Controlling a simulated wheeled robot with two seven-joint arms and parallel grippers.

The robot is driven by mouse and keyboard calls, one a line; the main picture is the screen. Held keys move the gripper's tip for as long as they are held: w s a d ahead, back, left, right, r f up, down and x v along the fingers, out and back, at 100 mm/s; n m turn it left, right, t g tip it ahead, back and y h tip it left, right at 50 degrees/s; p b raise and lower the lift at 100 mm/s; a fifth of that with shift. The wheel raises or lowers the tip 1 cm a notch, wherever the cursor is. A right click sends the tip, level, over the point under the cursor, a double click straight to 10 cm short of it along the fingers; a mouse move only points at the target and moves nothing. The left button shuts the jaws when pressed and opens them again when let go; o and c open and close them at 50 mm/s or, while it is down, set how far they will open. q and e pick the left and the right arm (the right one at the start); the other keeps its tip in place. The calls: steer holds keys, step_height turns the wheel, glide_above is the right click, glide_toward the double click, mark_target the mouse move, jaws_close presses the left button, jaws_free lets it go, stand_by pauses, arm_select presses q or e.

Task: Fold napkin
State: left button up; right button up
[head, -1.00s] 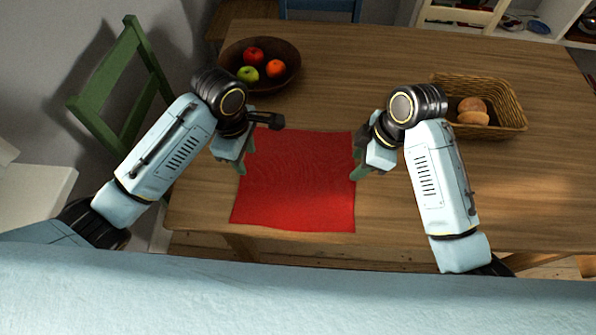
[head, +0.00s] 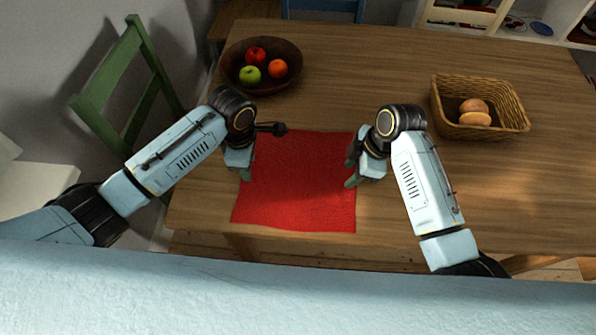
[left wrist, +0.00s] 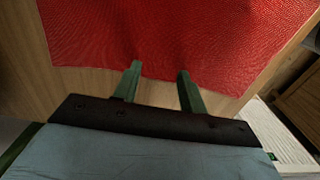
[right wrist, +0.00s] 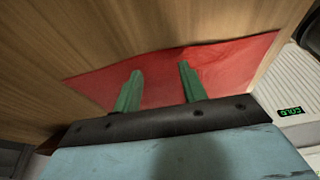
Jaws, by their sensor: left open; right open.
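A red napkin (head: 298,190) lies spread out flat and unfolded on the wooden table, near its front edge. My left gripper (head: 246,174) is over the napkin's left edge. In the left wrist view its two green fingers (left wrist: 158,78) are apart with nothing held, and their tips reach the napkin (left wrist: 190,35). My right gripper (head: 350,176) is at the napkin's right edge. In the right wrist view its fingers (right wrist: 160,75) are apart and empty over the napkin (right wrist: 215,65). I cannot tell whether the fingers touch the cloth.
A dark bowl (head: 236,80) with apples and an orange fruit stands at the back left of the table (head: 370,60). A wicker basket (head: 510,112) with bread rolls is at the right. A green chair (head: 92,100) is left of the table. The table's middle back is clear.

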arm_select(q)
steer(key=shift+f, duration=0.2)
arm_select(e)
steer(key=shift+f, duration=0.2)
arm_select(q)
jaws_close()
arm_select(e)
jaws_close()
arm_select(q)
steer(key=shift+r, duration=0.2)
arm_select(e)
steer(key=shift+r, duration=0.2)
